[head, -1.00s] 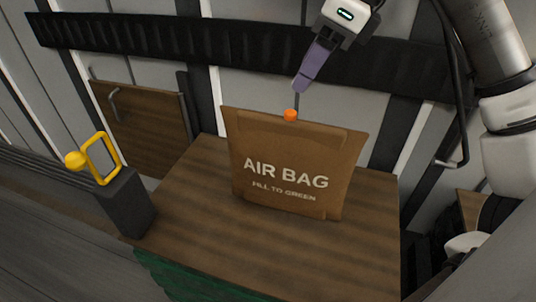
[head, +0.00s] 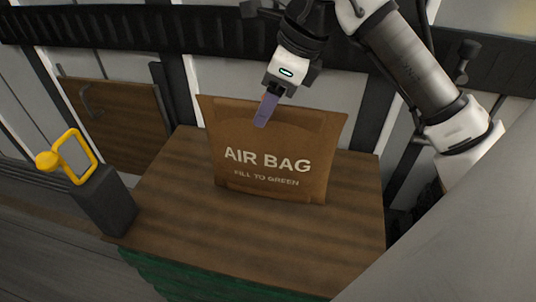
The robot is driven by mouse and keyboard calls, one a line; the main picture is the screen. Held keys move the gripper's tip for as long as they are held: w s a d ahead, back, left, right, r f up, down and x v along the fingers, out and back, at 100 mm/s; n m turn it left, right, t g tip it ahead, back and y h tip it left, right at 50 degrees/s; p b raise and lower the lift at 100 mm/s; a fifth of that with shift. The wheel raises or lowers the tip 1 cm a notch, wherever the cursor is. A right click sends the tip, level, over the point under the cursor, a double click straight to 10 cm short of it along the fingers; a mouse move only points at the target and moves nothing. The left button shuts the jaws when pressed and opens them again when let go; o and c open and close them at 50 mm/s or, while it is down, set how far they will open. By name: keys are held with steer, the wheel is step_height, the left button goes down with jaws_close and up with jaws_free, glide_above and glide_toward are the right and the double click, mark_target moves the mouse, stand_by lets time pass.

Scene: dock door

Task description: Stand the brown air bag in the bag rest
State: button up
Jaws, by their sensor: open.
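The brown air bag (head: 268,168), printed "AIR BAG, FILL TO GREEN", stands upright on the wooden top (head: 220,235), its printed face towards me. I cannot make out a bag rest; the bag may hide it. My gripper (head: 265,120) is open and points down at the bag's top edge. Its purple finger overlaps the upper middle of the bag in the picture. Only one finger shows clearly, so I cannot tell whether the fingers straddle the edge or touch the bag. The orange cap at the bag's top is hidden.
A dark grey post with a yellow loop handle (head: 80,158) stands at the wooden top's left edge. A brown panel with a handle (head: 118,118) is on the wall at the left. Dark wall rails and posts stand behind the bag. The wooden top's front is clear.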

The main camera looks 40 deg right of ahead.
steer(key=x, duration=0.3)
steer(key=shift+d, duration=0.1)
jaws_close()
